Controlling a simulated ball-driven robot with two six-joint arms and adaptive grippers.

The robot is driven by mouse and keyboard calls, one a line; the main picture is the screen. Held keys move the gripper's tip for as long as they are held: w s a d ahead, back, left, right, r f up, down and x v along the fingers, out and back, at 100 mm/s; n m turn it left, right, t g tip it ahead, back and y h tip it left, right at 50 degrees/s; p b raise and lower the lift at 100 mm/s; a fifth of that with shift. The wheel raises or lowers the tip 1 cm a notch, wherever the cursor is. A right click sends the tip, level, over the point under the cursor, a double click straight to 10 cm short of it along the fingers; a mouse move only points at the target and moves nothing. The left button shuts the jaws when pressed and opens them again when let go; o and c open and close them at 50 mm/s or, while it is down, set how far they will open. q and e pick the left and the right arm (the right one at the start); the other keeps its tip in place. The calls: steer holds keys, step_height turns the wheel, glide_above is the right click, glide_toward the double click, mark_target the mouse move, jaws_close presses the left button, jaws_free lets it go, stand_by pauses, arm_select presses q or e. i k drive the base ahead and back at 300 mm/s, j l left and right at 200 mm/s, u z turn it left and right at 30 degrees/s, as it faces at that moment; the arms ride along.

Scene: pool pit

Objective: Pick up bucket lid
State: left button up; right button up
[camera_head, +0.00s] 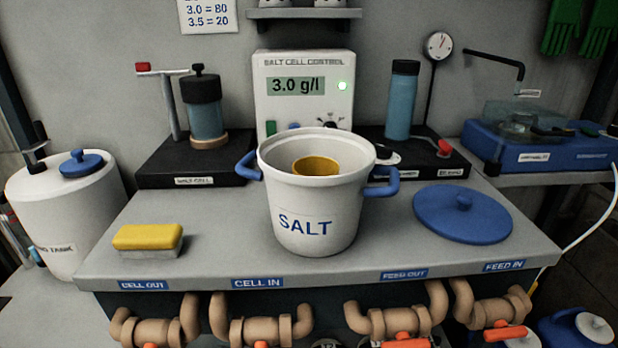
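The blue bucket lid (440,222) lies flat on the right side of the grey counter, its round knob facing up. The white salt bucket (315,205) stands upright left of the lid, open at the top, with blue side handles. A yellow cup or scoop (316,166) shows inside the bucket; what it rests on is hidden. Neither of my grippers shows in the head view.
A yellow sponge (147,237) lies at the counter's left. The control box (303,118) and a blue cylinder (402,104) stand behind the bucket. A blue case (535,149) is beyond the lid. Pipes with red handles (406,342) run below the counter's front edge.

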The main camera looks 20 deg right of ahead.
mark_target(457, 214)
steer(key=z, duration=1.4)
